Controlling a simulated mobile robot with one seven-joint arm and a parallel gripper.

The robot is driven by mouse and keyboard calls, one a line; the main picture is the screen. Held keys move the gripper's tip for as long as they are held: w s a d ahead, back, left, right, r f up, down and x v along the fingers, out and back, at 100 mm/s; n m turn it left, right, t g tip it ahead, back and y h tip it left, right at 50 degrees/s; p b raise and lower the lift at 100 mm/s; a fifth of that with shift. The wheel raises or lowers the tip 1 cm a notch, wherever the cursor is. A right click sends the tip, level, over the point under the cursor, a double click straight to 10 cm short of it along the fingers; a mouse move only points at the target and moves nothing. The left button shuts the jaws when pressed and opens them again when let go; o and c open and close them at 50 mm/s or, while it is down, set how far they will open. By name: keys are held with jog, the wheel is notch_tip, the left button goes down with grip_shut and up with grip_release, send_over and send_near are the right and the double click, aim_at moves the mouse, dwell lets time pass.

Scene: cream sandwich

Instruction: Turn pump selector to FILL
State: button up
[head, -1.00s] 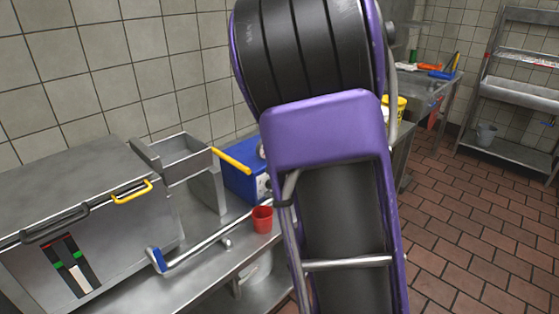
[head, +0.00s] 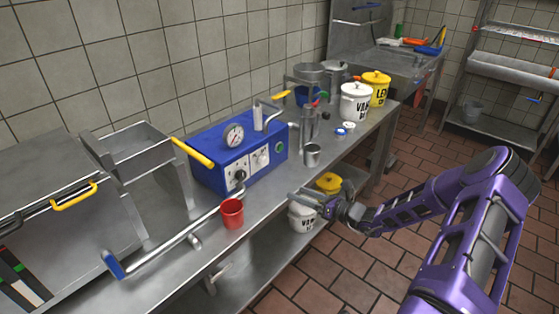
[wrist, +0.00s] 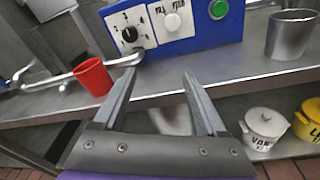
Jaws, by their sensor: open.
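The blue pump box (head: 208,172) stands on the steel bench against the wall. Its front has a black knob (wrist: 130,34) on a white plate at the left, a white knob (wrist: 172,22) on a second white plate, and a green button (wrist: 219,9) at the right. Small markings by the knobs are too blurred to read surely, so I cannot tell which setting either points to. My gripper (wrist: 161,76) is open and empty, apart from the box and below its front. In the head view my gripper (head: 306,198) is by the bench's front edge.
A red cup (head: 232,214) stands left of my gripper near a steel pipe (head: 180,238). A steel cup (head: 312,155) is to the right. White (head: 355,103) and yellow (head: 376,89) lidded pots stand farther along. More pots are on the lower shelf. The floor in front is open.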

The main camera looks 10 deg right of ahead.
notch_tip(320, 180, up, 2)
jog(key=w+d+m+t, duration=0.1)
jog(key=d+t, duration=0.1)
jog(key=b, duration=0.2)
send_near(265, 162)
jog(key=x, duration=0.9)
grip_shut()
